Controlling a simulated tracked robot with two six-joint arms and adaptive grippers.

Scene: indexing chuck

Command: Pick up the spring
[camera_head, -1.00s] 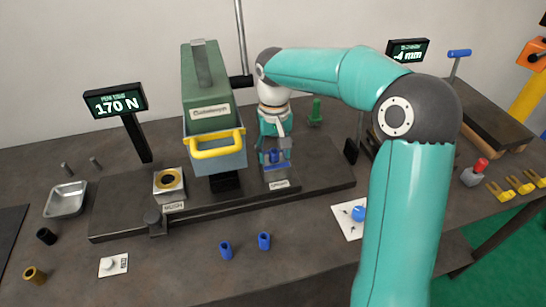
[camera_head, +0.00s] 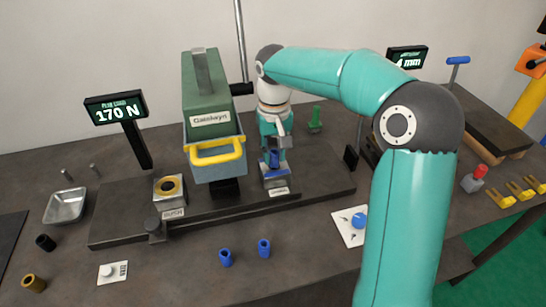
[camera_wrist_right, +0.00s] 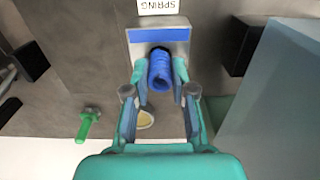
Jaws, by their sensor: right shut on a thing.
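The blue spring (camera_wrist_right: 160,72) stands at a grey holder with a blue stripe (camera_wrist_right: 160,36), beside an upside-down SPRING label in the right wrist view. My right gripper (camera_wrist_right: 160,80) is shut on the spring, a finger on each side of it. In the head view the right gripper (camera_head: 274,156) points down at the same holder (camera_head: 276,180), on the dark base right of the green press. The spring (camera_head: 274,158) shows there as a small blue shape between the fingers. I cannot tell whether it is clear of the holder. My left gripper is not in view.
The green press (camera_head: 209,95) with its yellow handle stands close left of the gripper. A green upright part (camera_head: 315,118) stands behind right. Two blue sleeves (camera_head: 226,257) (camera_head: 264,249) stand in front of the base. A white card (camera_head: 350,224) lies front right.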

